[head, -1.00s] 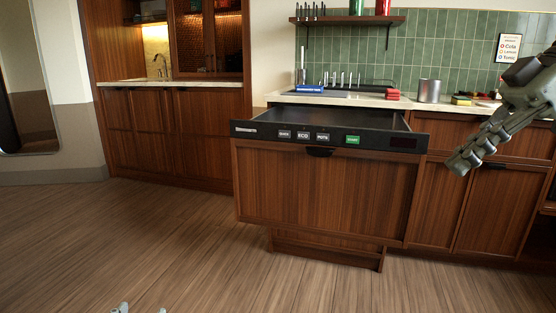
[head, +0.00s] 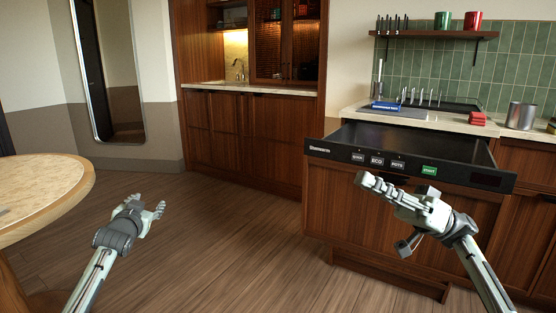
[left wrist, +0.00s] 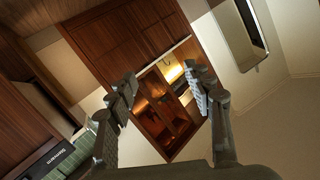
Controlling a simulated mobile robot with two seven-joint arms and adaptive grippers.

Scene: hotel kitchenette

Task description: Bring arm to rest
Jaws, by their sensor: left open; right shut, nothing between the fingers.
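My left gripper (head: 146,210) is open and empty, held over the floor at the left of the head view, apart from the table. In the left wrist view its two fingers (left wrist: 163,88) stand wide apart with only the far cabinets between them. My right gripper (head: 364,181) is shut and empty, in front of the pulled-out dishwasher drawer at the right. I cannot tell how close it is to the drawer front. Both arms reach in from the bottom of the head view.
The dishwasher drawer (head: 408,167) juts out from the counter. A round table (head: 52,190) stands at the left edge. A red cup (head: 473,20), a green cup (head: 443,19) and a metal canister (head: 520,116) are in back. The floor (head: 225,240) between my arms is clear.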

